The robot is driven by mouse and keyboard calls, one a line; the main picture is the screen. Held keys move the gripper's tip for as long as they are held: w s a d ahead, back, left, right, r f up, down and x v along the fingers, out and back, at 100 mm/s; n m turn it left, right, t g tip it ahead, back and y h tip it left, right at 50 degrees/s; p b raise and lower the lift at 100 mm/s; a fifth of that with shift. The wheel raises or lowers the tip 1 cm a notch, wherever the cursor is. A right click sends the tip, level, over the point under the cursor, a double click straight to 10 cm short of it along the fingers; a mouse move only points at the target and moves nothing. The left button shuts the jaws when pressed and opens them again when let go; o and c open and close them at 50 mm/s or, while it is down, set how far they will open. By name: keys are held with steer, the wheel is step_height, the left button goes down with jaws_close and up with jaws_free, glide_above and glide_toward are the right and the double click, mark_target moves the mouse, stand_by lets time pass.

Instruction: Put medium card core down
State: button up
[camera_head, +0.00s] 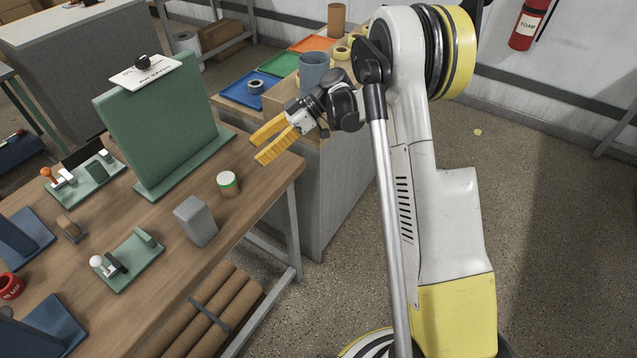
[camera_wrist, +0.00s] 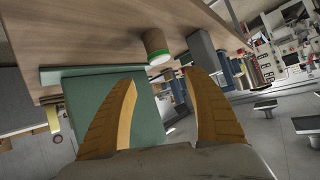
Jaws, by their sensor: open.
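A short brown card core (camera_head: 228,188) with a green rim and a pale top stands upright on the wooden bench (camera_head: 262,172) near its right corner. I cannot tell from its size whether it is the medium one. It also shows in the wrist view as a brown cylinder with a green band (camera_wrist: 157,46), beyond my fingers. My gripper (camera_head: 257,148) has two yellow fingers spread apart with nothing between them. It is above and to the right of the core, apart from it, near the bench's far right corner.
A grey block (camera_head: 195,221) stands beside the core. A green upright board (camera_head: 160,125) is behind it. Green fixtures (camera_head: 128,262) sit to the left. A side counter holds blue (camera_head: 235,92), green and orange trays and a grey-blue cylinder (camera_head: 313,68). Cardboard tubes (camera_head: 205,318) lie below.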

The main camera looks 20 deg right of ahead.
steer(key=s+r+m+t+h, duration=0.3)
steer(key=s+r+m+h, duration=0.3)
steer(key=s+r+m, duration=0.5)
steer(key=s+d+m+t+h, duration=0.2)
steer(key=s+d+h, duration=0.1)
steer(key=s, duration=0.5)
steer(key=s+d+m+t+h, duration=0.2)
steer(key=s+d+m+h, duration=0.1)
steer(key=s, duration=0.5)
steer(key=shift+s+d+f, duration=0.15)
steer(key=shift+d+f, duration=0.25)
steer(key=shift+d, duration=0.05)
